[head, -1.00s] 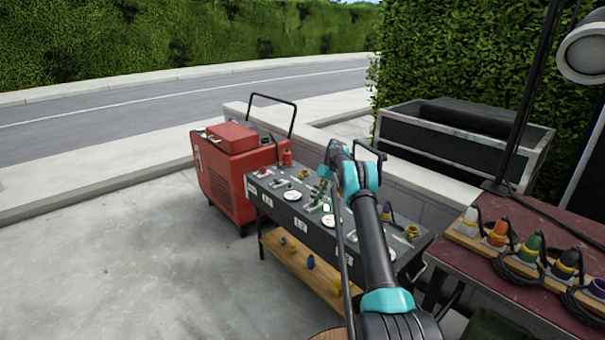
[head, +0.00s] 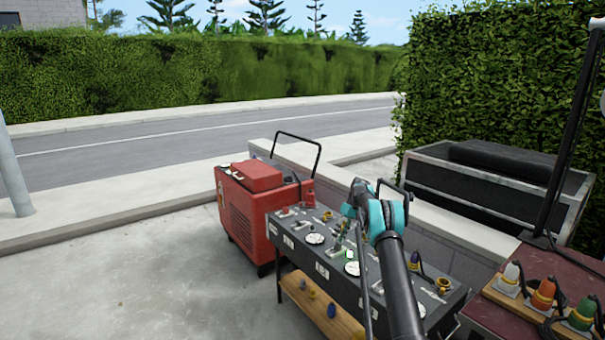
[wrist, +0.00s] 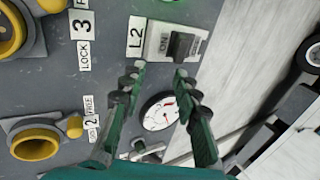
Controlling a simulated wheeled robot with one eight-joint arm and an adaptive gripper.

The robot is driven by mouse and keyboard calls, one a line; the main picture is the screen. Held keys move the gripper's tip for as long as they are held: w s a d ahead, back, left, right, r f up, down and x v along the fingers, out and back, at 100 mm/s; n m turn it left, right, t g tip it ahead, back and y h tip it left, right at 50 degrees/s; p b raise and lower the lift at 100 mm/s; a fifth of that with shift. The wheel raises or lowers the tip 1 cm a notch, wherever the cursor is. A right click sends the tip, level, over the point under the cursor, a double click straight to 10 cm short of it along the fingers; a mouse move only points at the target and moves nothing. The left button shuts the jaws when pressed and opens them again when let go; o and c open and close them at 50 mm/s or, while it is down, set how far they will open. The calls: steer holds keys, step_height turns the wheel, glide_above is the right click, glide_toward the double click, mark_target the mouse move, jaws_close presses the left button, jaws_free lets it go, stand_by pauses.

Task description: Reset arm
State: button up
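My arm (head: 400,280) reaches forward over a dark grey control panel (head: 300,238) that stands on a bench. In the wrist view my gripper (wrist: 165,82) shows two green fingers with dark ridged tips. A dark rocker switch (wrist: 184,46) on a pale plate beside the L2 label lies just past the fingertips. A white dial gauge (wrist: 160,110) with a red needle shows between the fingers.
A red wheeled machine (head: 250,215) with a black handle stands left of the panel. A dark red table (head: 500,325) with coloured plugs (head: 543,293) and cables is at the right. Open concrete (head: 130,270) lies to the left.

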steer(key=shift+s+r, duration=0.15)
steer(key=shift+r, duration=0.45)
steer(key=shift+s+r, duration=0.15)
steer(key=shift+r, duration=0.45)
steer(key=shift+m+t+h, duration=0.4)
steer(key=shift+m+t, duration=0.2)
steer(key=shift+m, duration=0.1)
steer(key=s+r, duration=0.1)
steer(key=r, duration=0.1)
steer(key=s+r, duration=0.1)
steer(key=r, duration=0.1)
steer(key=s+r, duration=0.1)
steer(key=r, duration=0.1)
steer(key=shift+s, duration=0.3)
steer(key=s+r+m+t+h, duration=0.1)
steer(key=s+r, duration=0.4)
steer(key=s, duration=0.4)
steer(key=s+r+m+t+h, duration=0.15)
steer(key=s+r, duration=0.25)
steer(key=s, duration=0.5)
steer(key=s+d+f+m+t, duration=0.1)
steer(key=s+f+t, duration=0.1)
steer(key=s, duration=1.5)
steer(key=s+d+f+m+t+h, duration=0.1)
steer(key=s+f, duration=0.3)
steer(key=s, duration=1.3)
steer(key=shift+d+f+m+t, duration=0.2)
steer(key=shift+m+t, duration=0.15)
steer(key=shift+m, duration=0.2)
steer(key=shift+s+d, duration=0.1)
